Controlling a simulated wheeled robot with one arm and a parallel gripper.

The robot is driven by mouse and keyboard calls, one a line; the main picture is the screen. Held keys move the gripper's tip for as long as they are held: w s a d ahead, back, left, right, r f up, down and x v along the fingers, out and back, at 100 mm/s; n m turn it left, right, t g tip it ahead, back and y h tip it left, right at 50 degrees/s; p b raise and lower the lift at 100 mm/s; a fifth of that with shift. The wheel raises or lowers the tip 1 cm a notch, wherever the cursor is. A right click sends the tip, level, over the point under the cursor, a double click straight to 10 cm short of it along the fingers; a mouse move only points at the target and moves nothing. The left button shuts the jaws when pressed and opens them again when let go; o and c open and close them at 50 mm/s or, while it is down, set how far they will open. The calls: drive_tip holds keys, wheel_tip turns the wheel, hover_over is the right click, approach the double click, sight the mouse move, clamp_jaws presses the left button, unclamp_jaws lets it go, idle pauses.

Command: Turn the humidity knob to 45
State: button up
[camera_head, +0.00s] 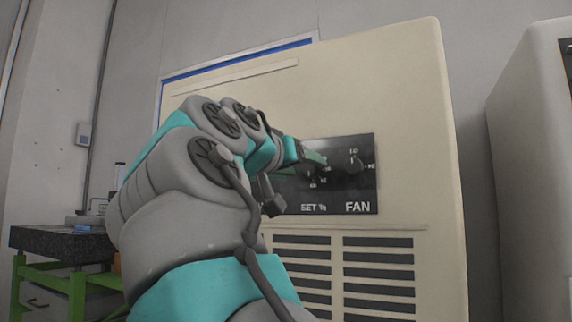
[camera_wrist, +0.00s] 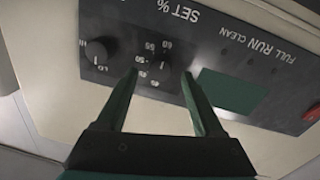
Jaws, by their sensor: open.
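The humidity knob (camera_wrist: 159,69) is a dark round dial with a number scale, above which the upside-down label "SET %" shows in the wrist view. My gripper (camera_wrist: 160,75) is open, with one green finger on each side of the knob. I cannot tell whether the fingers touch it. The pointer's exact setting is too small to read. In the head view my gripper (camera_head: 314,161) is at the dark control panel (camera_head: 334,207) and hides most of this knob.
The fan knob (camera_head: 354,165) is close on the right in the head view; it also shows in the wrist view (camera_wrist: 97,50). A dark green display (camera_wrist: 230,92) and a red part (camera_wrist: 312,113) are on the panel's other side. Vents (camera_head: 379,259) lie below the panel.

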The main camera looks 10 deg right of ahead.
drive_tip(key=shift+w+d, duration=0.3)
drive_tip(key=shift+w, duration=0.05)
clamp_jaws()
idle(0.3)
